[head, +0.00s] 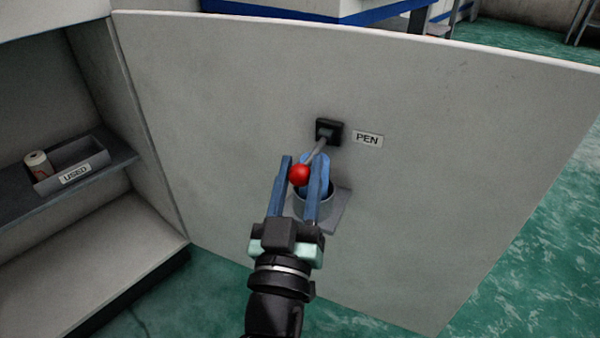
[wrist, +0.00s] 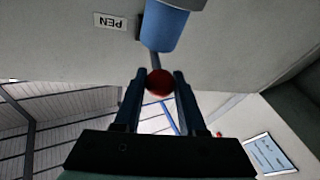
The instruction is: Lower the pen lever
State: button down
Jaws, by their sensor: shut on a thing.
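The pen lever is a thin grey rod with a red ball knob (head: 299,173). It comes out of a black square mount (head: 328,131) on a grey panel, beside a "PEN" label (head: 367,139). In the head view the rod slants down and left from the mount to the knob. My gripper (head: 301,168) is shut on the red knob, with one blue finger on each side. In the wrist view the knob (wrist: 159,82) sits between the fingertips (wrist: 160,78).
A blue cylindrical thing (wrist: 167,27) stands in a grey round holder (head: 300,207) on a small bracket (head: 338,212), close behind my fingers. At the left, a shelf (head: 120,160) bears a "USED" tray (head: 97,160) with a can (head: 37,164). The panel right of the label is clear.

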jog(key=c, duration=0.8)
grip_release()
jog(key=shift+o, duration=0.2)
jog(key=b+v, duration=0.3)
jog(key=v, duration=1)
jog(key=shift+b, duration=0.35)
jog(key=shift+a, duration=0.1)
